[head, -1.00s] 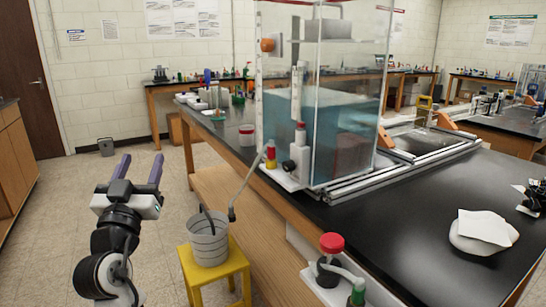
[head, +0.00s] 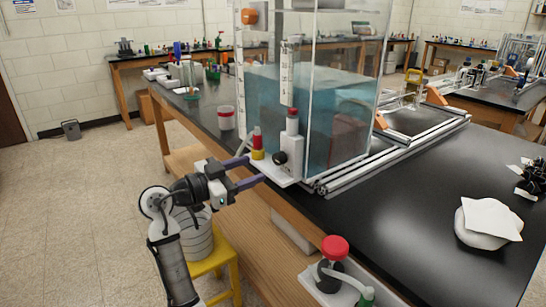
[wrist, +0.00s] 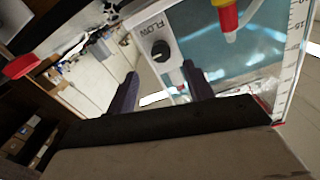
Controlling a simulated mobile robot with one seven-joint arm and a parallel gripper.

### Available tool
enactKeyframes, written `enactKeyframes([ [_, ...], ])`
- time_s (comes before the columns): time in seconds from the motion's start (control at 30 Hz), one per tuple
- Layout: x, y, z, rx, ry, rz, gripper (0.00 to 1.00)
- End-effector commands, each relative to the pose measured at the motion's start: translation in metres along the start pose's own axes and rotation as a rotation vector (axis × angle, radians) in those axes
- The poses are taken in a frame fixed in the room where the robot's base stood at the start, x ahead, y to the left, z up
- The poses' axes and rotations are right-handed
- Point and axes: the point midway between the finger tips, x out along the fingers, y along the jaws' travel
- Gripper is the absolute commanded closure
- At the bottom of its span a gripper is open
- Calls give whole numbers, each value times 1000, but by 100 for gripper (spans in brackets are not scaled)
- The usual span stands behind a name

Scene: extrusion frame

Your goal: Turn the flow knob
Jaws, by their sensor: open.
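The flow knob is a small round black dial (head: 280,157) on the white block at the lower front of the clear water tank (head: 330,110). In the wrist view the knob (wrist: 160,50) sits beside the printed word FLOW, its white pointer mark showing. My gripper (head: 254,169) is open and empty, its two purple fingers reaching toward the tank's front fittings. In the wrist view the gripper (wrist: 163,85) has the knob beyond the gap between its fingertips. The knob looks apart from both fingers.
A red and yellow fitting (head: 257,145) stands just left of the knob and shows in the wrist view (wrist: 229,17). A red-topped device (head: 335,247) sits on a lower ledge in front. A metal bucket (head: 191,238) on a yellow stool (head: 214,260) is partly behind my arm.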

Motion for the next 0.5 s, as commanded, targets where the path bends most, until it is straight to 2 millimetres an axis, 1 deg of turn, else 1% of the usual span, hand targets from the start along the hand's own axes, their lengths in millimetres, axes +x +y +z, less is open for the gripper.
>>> enactKeyframes([
  [0.03,13,0,-3,-3,0,5,48],
  [0.2,46,0,-2,-2,0,2,48],
  [0.33,65,0,-2,-3,1,1,48],
  [0.5,77,0,0,0,0,-1,48],
])
